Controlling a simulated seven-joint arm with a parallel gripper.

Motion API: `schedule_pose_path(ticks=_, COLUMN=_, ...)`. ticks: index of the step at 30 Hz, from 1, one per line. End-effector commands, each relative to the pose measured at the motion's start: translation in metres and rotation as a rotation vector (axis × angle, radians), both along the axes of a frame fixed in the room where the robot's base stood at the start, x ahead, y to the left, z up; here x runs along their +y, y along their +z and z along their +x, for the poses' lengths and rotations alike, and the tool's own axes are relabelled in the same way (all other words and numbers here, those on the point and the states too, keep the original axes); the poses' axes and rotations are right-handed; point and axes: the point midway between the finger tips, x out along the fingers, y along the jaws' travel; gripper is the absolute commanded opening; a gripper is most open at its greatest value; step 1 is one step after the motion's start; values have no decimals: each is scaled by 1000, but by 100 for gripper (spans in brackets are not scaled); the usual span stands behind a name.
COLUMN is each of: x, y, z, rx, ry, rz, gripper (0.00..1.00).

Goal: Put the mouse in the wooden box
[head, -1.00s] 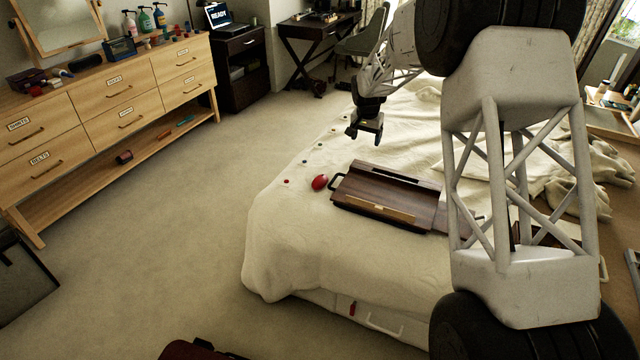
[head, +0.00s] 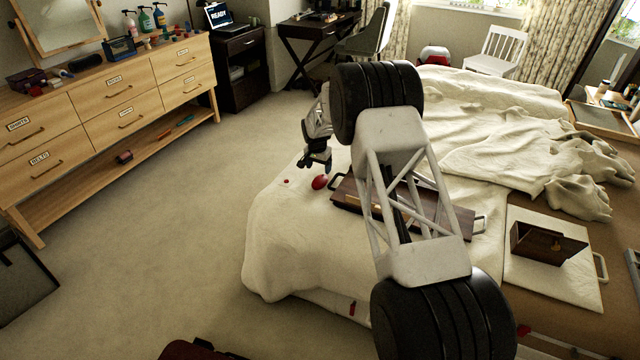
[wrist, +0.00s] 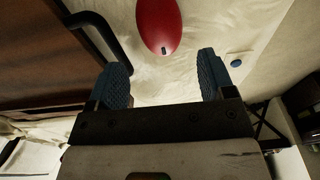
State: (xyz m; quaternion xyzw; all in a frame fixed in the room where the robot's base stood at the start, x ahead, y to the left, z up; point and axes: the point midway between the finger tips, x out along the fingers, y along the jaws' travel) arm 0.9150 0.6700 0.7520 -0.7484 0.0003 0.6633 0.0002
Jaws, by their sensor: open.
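The mouse, red and rounded (head: 319,182), lies on the cream bed cover at the left end of a dark wooden tray. In the wrist view the mouse (wrist: 158,24) is just beyond the fingertips, between their lines, with a small dark mark on its near end. My gripper (head: 316,165) is just behind the mouse in the head view. The wrist view shows my gripper (wrist: 163,76) open, with two blue pads apart and nothing between them. A dark brown wooden box (head: 528,246) stands on a pale cloth-like panel at the right of the bed.
A small red disc (head: 286,181) and a blue one (wrist: 236,63) lie nearby. Rumpled bedding (head: 500,140) is behind.

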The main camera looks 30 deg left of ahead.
Motion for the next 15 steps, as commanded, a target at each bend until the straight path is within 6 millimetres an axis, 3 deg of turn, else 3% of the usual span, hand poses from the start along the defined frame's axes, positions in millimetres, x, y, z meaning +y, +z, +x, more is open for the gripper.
schedule_pose_path(ticks=15, x=2, y=-7, z=0, rx=0, ry=0, rz=0, gripper=76)
